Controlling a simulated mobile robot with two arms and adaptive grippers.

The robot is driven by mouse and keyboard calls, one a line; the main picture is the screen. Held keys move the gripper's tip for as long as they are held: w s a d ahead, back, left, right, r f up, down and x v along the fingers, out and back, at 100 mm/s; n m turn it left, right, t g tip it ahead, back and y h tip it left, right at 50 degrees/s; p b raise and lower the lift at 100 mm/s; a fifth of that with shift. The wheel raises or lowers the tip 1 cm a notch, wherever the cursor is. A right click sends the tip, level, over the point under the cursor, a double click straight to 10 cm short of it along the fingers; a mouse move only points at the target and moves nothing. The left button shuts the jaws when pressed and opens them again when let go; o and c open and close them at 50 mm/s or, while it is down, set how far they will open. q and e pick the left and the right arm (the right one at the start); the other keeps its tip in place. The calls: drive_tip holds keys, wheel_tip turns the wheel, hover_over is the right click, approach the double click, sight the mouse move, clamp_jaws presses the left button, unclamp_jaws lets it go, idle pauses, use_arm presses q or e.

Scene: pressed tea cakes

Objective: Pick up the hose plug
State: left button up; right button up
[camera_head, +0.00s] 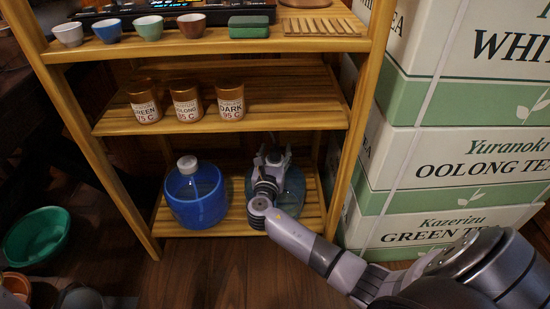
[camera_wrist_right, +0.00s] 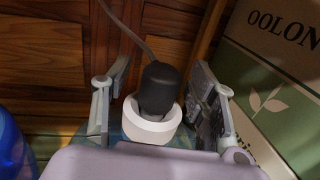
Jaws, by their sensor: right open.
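The hose plug (camera_wrist_right: 160,88) is dark grey and stands in the white neck (camera_wrist_right: 150,124) of a jug in the right wrist view. A thin grey hose runs up and left from its top. My right gripper (camera_head: 272,156) is open above the clear teal jug (camera_head: 294,190) on the bottom shelf. In the right wrist view its fingers (camera_wrist_right: 160,70) stand on either side of the plug, with gaps visible. In the head view the gripper and arm hide the plug. My left gripper is not in view.
A blue jug (camera_head: 197,196) with a white cap stands left on the same shelf. The middle shelf above holds labelled jars (camera_head: 186,103). Stacked tea boxes (camera_head: 440,155) stand close on the right, behind a wooden shelf post (camera_head: 360,115). A green bowl (camera_head: 38,236) lies at left.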

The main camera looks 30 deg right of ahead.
drive_tip(key=shift+c, duration=0.4)
clamp_jaws()
